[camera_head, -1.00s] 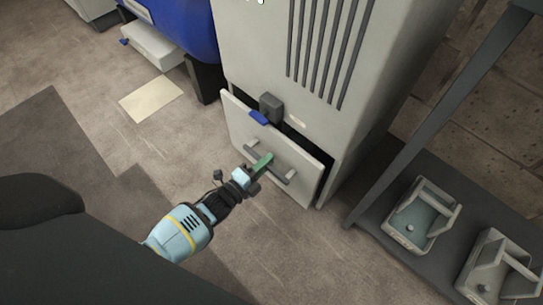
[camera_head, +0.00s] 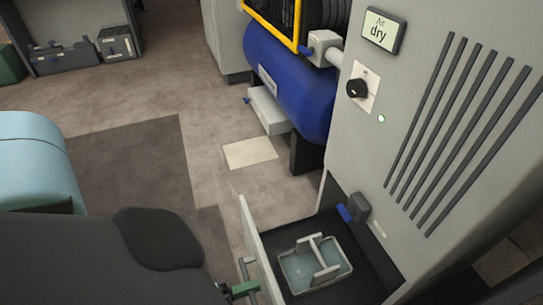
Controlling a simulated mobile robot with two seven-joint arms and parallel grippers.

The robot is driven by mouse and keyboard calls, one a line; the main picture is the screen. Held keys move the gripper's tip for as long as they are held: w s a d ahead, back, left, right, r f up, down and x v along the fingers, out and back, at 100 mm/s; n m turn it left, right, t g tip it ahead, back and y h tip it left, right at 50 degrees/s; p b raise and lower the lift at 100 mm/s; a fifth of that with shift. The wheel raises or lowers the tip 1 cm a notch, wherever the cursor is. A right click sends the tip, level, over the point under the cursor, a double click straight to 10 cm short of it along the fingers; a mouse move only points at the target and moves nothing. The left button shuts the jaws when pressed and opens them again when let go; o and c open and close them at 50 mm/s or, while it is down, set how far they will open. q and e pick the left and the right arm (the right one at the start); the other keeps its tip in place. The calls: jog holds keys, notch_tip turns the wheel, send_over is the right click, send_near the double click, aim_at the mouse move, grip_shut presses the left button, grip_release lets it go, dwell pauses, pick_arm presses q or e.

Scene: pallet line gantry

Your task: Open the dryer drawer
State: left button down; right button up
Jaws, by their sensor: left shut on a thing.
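Inside the dark drawer lies a grey tray (camera_head: 288,268) with a raised handle bar. My left gripper (camera_head: 243,289), with a green fingertip showing, is at the bottom edge of the view, shut on the drawer's handle (camera_head: 246,267) on the outer side of the panel. Much of this gripper is cut off or hidden. My right gripper is not in view.
A blue tank (camera_head: 290,80) with a yellow-framed unit stands left of the dryer. A blue-levered fitting (camera_head: 353,209) sits above the drawer opening. A black knob (camera_head: 357,88) is on the cabinet front. The floor left of the drawer is clear, with a pale mat (camera_head: 249,153).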

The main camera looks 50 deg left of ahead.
pick_arm(q)
jog(key=v, duration=0.3)
jog(key=shift+s+a, duration=0.1)
jog(key=shift+s, duration=0.2)
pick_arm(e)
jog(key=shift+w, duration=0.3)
pick_arm(q)
jog(key=c, duration=1.3)
grip_release()
jog(key=shift+s, duration=0.1)
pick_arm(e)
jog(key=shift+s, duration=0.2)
pick_arm(q)
jog(key=v, duration=0.7)
jog(key=shift+s+a+p, duration=0.15)
jog(key=shift+s+p, duration=0.1)
jog(key=shift+p, duration=0.05)
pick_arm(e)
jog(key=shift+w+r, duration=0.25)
